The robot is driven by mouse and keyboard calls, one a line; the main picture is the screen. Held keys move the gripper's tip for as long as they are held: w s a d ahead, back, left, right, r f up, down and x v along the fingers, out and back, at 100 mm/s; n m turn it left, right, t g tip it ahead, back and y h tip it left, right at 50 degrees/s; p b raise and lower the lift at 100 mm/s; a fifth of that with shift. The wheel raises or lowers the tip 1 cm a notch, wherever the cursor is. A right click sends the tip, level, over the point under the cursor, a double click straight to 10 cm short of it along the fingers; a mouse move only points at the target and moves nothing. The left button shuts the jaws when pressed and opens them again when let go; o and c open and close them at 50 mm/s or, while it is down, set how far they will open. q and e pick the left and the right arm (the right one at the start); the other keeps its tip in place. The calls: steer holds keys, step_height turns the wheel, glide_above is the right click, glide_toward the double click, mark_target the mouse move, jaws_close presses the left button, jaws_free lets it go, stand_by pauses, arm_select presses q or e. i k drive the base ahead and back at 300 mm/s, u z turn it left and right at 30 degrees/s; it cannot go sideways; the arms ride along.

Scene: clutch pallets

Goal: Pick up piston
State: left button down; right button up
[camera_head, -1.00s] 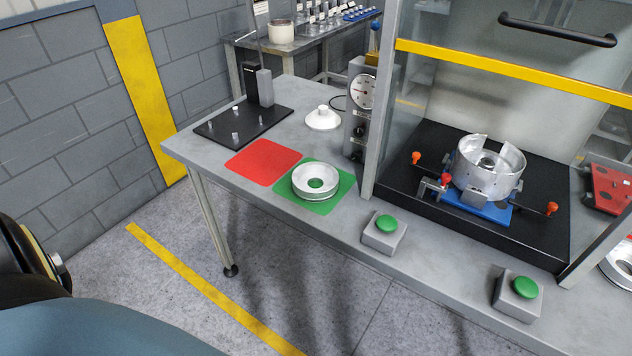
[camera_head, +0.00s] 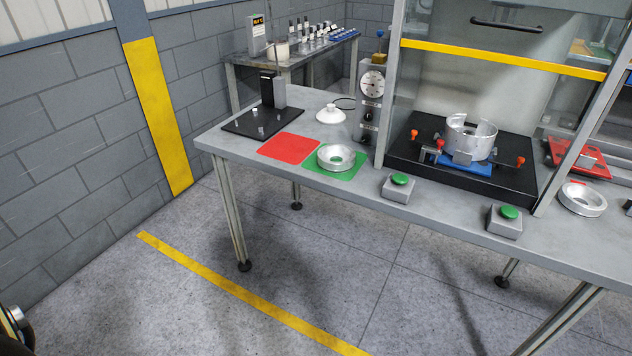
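A silver ring-shaped metal part (camera_head: 322,158), which looks like a piston, lies flat on a green mat (camera_head: 354,168) on the grey workbench. A similar silver ring (camera_head: 583,200) lies on the bench at the far right. I cannot tell from the picture which one the task calls the piston. A taller silver cylindrical housing (camera_head: 470,142) sits in a blue fixture inside the press enclosure. Neither of my grippers is in view. Only a small dark piece of my arm shows at the bottom left corner.
A red mat (camera_head: 289,149) lies left of the green one. Behind are a black plate (camera_head: 250,125) with small pegs, a white knobbed part (camera_head: 330,115) and a gauge (camera_head: 372,84). Two green-button boxes (camera_head: 398,190) (camera_head: 505,221) stand at the front edge. The floor before the bench is clear.

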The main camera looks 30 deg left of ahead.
mark_target(342, 152)
steer(key=z, duration=1.45)
steer(key=k, duration=0.1)
steer(key=u, duration=3)
steer(key=i, duration=0.9)
steer(key=z, duration=0.2)
steer(key=i, duration=0.9)
steer(key=z, duration=1.05)
steer(key=i, duration=0.2)
steer(key=z, duration=0.3)
